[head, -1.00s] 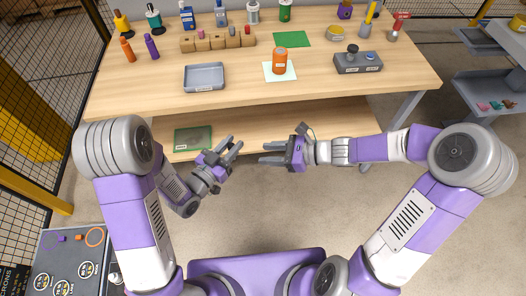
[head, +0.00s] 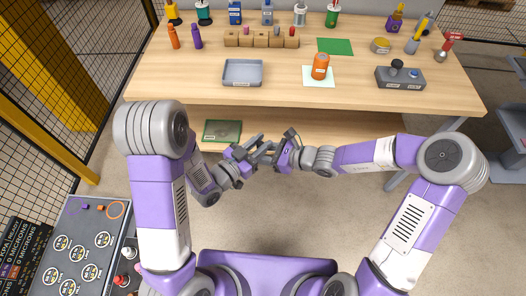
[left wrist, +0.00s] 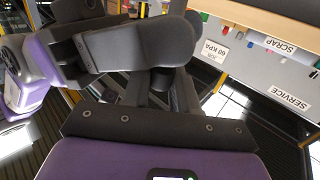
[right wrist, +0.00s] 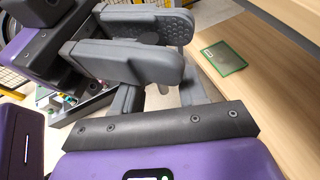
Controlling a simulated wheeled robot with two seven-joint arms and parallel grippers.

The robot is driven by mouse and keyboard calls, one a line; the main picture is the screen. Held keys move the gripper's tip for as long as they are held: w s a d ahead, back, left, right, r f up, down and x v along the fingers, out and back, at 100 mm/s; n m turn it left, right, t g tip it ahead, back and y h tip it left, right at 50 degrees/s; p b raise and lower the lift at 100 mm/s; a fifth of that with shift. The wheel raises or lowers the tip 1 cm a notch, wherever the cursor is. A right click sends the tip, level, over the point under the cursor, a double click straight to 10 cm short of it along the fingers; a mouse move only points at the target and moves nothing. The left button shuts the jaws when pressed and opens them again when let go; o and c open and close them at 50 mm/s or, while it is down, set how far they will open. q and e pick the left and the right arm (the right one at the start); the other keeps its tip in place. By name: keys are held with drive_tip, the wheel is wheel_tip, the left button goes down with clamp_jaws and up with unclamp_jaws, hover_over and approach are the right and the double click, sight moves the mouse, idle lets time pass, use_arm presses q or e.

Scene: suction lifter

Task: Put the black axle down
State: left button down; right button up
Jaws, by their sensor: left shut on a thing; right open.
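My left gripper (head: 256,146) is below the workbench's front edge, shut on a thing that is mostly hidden. In the left wrist view a short dark cylinder (left wrist: 162,80), which looks like the black axle, shows between its fingers. My right gripper (head: 268,158) is open and points left. The two grippers' fingers meet and overlap in the head view. A right gripper finger crosses the left wrist view, and the left gripper's grey fingers cross the right wrist view. I cannot tell whether the right fingers touch the axle.
The workbench (head: 300,102) holds a grey tray (head: 243,72), an orange can (head: 320,66), a wooden block rack (head: 262,38) and a grey control box (head: 400,79). A green board (head: 222,131) lies on the lower shelf. A dark panel (head: 75,215) stands at lower left.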

drive_tip(key=shift+c, duration=0.2)
clamp_jaws()
use_arm(q)
drive_tip(key=c, duration=0.8)
unclamp_jaws()
